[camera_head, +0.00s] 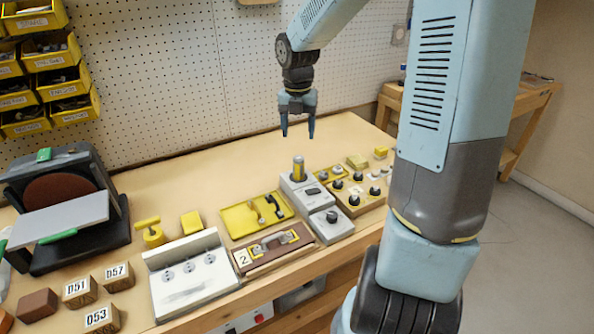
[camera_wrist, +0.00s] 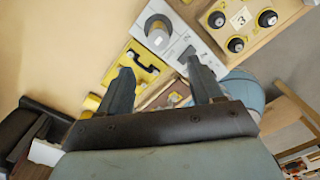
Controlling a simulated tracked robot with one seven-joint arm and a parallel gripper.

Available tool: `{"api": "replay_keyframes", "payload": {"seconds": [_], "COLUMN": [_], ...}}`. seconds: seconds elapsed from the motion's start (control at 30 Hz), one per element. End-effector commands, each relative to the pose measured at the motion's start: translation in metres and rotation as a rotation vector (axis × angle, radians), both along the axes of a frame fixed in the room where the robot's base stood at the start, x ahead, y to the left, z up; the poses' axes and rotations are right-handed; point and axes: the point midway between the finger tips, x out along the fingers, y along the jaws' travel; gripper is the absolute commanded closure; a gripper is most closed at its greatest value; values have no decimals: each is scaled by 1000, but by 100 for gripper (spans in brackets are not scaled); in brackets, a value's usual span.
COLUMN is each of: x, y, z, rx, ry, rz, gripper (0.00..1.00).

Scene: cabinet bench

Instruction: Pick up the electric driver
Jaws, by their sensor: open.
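No thing is clearly recognisable as the electric driver. A yellow and grey cylinder (camera_head: 298,168) stands upright in a grey dock (camera_head: 297,187) on the bench and may be it. In the wrist view the cylinder (camera_wrist: 158,36) and its dock (camera_wrist: 178,48) show beyond my fingertips. My gripper (camera_head: 298,132) is open and empty, pointing down above the bench; in the head view it appears above the cylinder, with a gap between. Its two dark fingers (camera_wrist: 160,75) are spread apart in the wrist view.
A yellow tray (camera_head: 235,221) with dark-handled pieces lies left of the dock. A knob panel (camera_head: 352,206) stands to its right. A white panel (camera_head: 190,286), marked blocks (camera_head: 78,291) and a sander-like machine (camera_head: 65,200) are farther left. The bench behind is clear.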

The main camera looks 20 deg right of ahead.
Motion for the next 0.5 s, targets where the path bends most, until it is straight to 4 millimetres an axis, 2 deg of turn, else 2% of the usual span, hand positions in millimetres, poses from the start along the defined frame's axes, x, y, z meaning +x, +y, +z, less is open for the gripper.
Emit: {"api": "replay_keyframes", "payload": {"seconds": [0.23,0.5], "x": [6,5], "y": [0,0], "z": [-18,-64], "rx": [18,18], "ry": [10,10], "rz": [80,81], "gripper": [35,35]}}
